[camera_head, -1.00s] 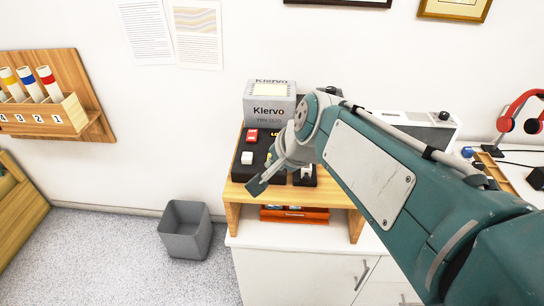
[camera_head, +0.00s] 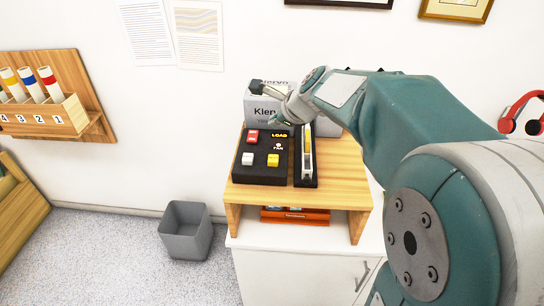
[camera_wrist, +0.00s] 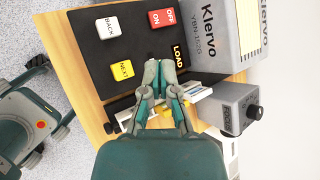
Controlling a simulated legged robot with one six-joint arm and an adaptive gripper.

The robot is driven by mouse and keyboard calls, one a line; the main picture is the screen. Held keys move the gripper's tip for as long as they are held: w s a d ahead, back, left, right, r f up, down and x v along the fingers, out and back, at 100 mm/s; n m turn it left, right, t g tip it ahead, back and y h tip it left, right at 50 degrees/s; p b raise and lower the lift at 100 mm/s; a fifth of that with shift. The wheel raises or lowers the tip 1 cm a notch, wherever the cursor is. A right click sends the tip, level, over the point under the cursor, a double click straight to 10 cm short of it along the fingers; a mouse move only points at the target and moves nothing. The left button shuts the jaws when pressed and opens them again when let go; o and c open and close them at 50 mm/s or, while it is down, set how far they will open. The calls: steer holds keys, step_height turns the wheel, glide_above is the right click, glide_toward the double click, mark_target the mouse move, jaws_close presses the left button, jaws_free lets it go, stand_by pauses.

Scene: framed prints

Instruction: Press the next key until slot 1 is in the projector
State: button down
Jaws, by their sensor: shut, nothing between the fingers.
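The grey Klervo projector (camera_head: 262,112) stands at the back of the wooden stand, and my arm hides part of it; it also shows in the wrist view (camera_wrist: 208,40). The black key panel (camera_head: 262,177) lies in front of it. The panel carries a yellow NEXT key (camera_wrist: 122,70), a white BACK key (camera_wrist: 109,27) and a red ON/OFF key (camera_wrist: 161,21). A narrow tray (camera_head: 304,170) with pale and yellow pieces lies right of the panel. My gripper (camera_wrist: 160,63) is shut and empty. It appears over the panel near the LOAD label, apart from NEXT in the picture.
A wall rack (camera_head: 45,120) at left holds coloured tubes above numbers 4 to 1. A grey bin (camera_head: 186,232) is on the floor. An orange item (camera_head: 295,215) lies under the stand (camera_head: 335,180). Red headphones (camera_head: 525,115) are at right.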

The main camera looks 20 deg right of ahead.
mark_target(275, 158)
steer(key=shift+f, duration=4.45)
steer(key=shift+f, duration=0.3)
